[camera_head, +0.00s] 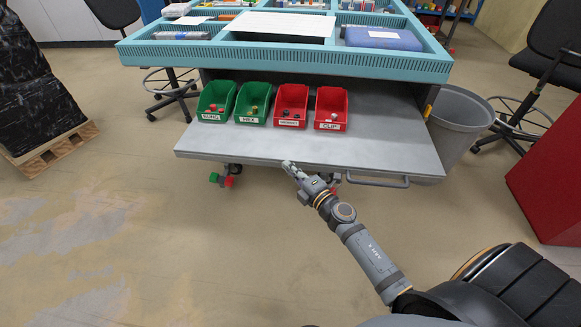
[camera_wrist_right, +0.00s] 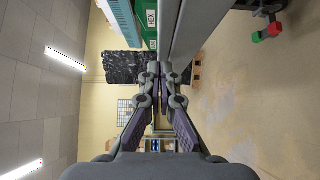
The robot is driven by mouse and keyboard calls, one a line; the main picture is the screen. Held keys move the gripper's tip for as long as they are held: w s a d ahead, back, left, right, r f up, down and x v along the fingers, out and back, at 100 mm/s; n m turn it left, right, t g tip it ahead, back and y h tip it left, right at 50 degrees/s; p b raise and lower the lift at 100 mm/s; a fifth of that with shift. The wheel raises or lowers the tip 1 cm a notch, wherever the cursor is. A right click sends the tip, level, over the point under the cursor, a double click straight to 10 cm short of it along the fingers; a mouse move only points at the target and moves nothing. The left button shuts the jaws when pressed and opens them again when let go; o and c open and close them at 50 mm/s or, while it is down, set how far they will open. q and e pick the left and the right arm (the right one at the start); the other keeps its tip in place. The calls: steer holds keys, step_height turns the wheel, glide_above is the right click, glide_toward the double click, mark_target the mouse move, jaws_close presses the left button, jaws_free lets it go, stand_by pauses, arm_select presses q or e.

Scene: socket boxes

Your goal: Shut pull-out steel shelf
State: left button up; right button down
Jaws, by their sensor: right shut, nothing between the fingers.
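The pull-out steel shelf (camera_head: 250,149) is slid out below the teal workbench top (camera_head: 330,60) in the head view. It carries two green and two red bins, and a bar handle (camera_head: 376,181) sits at its front right. My right gripper (camera_head: 289,167) is shut and empty at the shelf's front edge, left of the handle. I cannot tell whether it touches the edge. In the right wrist view the fingers (camera_wrist_right: 160,72) are together, beside the grey shelf edge (camera_wrist_right: 190,25). My left gripper is not in view.
Green bins (camera_head: 216,101) and red bins (camera_head: 330,108) hold small parts. A grey waste bin (camera_head: 460,125) stands right of the shelf, near a red cabinet (camera_head: 550,180). A black-wrapped pallet load (camera_head: 38,90) stands at the left. The floor before the shelf is clear at left.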

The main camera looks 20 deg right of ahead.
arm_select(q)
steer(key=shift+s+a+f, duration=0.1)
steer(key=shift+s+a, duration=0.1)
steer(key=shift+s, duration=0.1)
